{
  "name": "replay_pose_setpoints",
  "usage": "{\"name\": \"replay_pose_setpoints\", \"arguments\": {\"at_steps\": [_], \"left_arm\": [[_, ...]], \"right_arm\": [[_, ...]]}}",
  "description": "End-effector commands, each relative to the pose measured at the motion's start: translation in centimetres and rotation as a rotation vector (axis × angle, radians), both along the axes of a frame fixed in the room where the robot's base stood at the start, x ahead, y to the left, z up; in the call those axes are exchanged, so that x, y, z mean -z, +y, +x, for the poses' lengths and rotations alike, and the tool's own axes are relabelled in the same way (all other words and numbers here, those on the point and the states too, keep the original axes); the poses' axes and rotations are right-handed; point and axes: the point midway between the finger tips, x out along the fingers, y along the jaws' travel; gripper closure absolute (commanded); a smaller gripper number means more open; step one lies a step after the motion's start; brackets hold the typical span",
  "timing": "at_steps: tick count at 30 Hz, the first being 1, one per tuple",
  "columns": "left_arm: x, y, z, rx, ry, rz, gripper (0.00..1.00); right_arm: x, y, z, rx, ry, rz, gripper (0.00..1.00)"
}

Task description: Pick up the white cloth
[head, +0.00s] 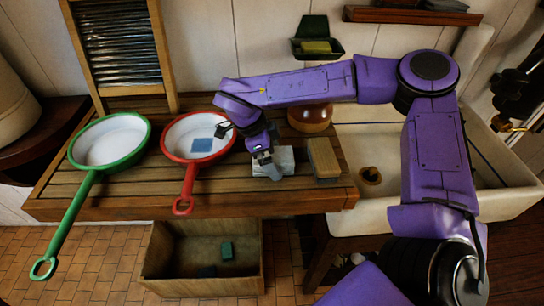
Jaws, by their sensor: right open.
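The white cloth (287,157) looks like a small, pale folded piece on the slatted wooden counter, right of the red pan. My right gripper (268,166) reaches in over the counter from the right and points down at the cloth's left part. It hides some of the cloth. The jaws are open, and I cannot tell whether the fingers touch the cloth. My left gripper is not in view.
A red-rimmed pan (183,128) holding a blue cloth (203,145) and a green-rimmed pan (118,128) lie left. A wooden block (323,158) is close right of the cloth, with a brown bowl (310,121) behind. The sink (385,150) is further right; a crate (165,287) stands below.

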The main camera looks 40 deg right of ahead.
Motion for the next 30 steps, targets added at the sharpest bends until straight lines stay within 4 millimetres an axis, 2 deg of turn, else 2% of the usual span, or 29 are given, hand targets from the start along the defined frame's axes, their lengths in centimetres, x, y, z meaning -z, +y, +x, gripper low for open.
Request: {"name": "replay_pose_setpoints", "arguments": {"at_steps": [25,26,30], "left_arm": [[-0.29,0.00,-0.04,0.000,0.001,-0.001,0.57],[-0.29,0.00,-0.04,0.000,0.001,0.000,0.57],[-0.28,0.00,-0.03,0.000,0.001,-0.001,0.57]], "right_arm": [[0.44,0.06,0.00,-0.001,-0.001,0.001,0.00],[0.44,0.06,0.00,-0.001,-0.001,0.001,0.06],[0.44,0.06,0.01,-0.001,-0.001,0.001,0.52]]}}
